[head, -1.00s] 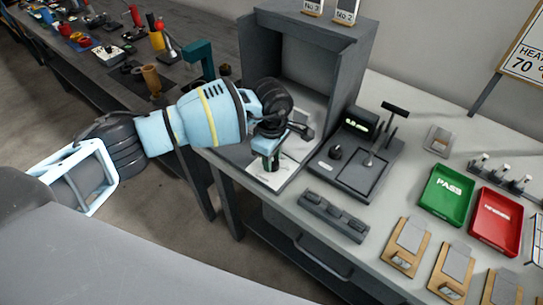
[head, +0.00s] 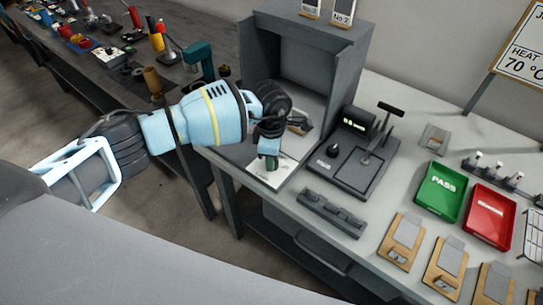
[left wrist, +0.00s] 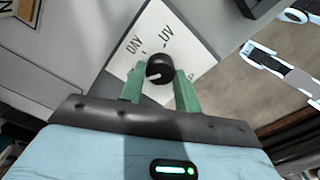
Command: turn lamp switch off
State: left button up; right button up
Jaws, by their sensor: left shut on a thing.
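The lamp switch is a black round knob (left wrist: 160,69) on a white plate (left wrist: 160,32) marked "DAY" and "UV" in the left wrist view. A white pointer mark shows on the knob. In the head view the white plate (head: 262,173) lies at the front of the grey booth (head: 308,92). My left gripper (head: 271,162) points down over the plate. In the left wrist view its green fingers (left wrist: 160,80) stand on either side of the knob and are shut on it. A third label on the plate is mostly hidden by the right finger. My right gripper is not in view.
Right of the booth stands a dark device (head: 352,160) with a lit display and an upright lever. A dark block (head: 331,213) lies at the front edge. Green (head: 441,192) and red (head: 491,218) trays and several wooden-based pieces fill the right side.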

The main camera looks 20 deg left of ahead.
pick_arm(q)
jog(key=o, duration=1)
jog(key=shift+c, duration=0.2)
jog(key=shift+r, duration=3.95)
